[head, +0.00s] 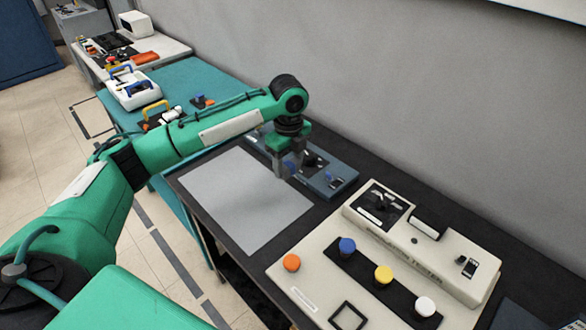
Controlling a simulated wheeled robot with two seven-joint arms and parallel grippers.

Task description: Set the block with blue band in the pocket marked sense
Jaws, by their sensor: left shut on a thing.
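My left gripper (287,166) hangs down over the grey mat (235,205), in front of the blue-grey box. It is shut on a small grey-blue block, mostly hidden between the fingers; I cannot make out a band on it. The beige tester (325,262) stands to the right of the gripper and apart from it. I cannot read any label "sense". My right gripper is not in view.
The tester bears an orange button (291,262), blue (347,245), yellow (383,274) and white (425,306) knobs. The blue-grey box (340,180) stands by the wall. A teal table (195,75) at the back holds a white carrier (133,88). The mat is mostly clear.

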